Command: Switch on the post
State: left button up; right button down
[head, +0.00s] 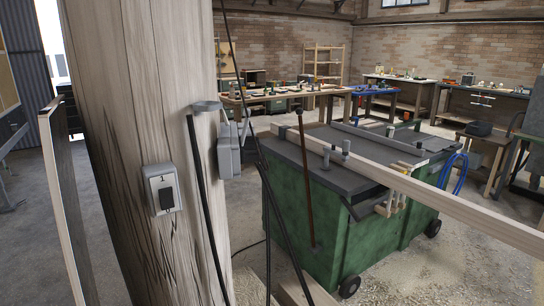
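A thick wooden post (125,80) fills the left middle of the head view, close to me and slightly tilted in the picture. A small grey switch box (162,188) with a dark rocker or flap in its lower part is fixed on its near face. I cannot tell whether the switch is on or off. A second grey box (229,150) sits at the post's right side, with a flat grey piece (207,106) beside it. Neither of my grippers shows in this view.
Dark cables (205,215) hang along the post's right side. A green wheeled bin or cabinet (310,215) with a dark top stands to the right, with a long wooden beam (440,200) across it. A thin upright panel (65,200) stands left. Workbenches (275,95) line the back.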

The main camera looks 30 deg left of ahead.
aim_at(165, 195)
jog(key=j+u, duration=0.1)
jog(key=u, duration=1.35)
jog(key=i+l, duration=0.05)
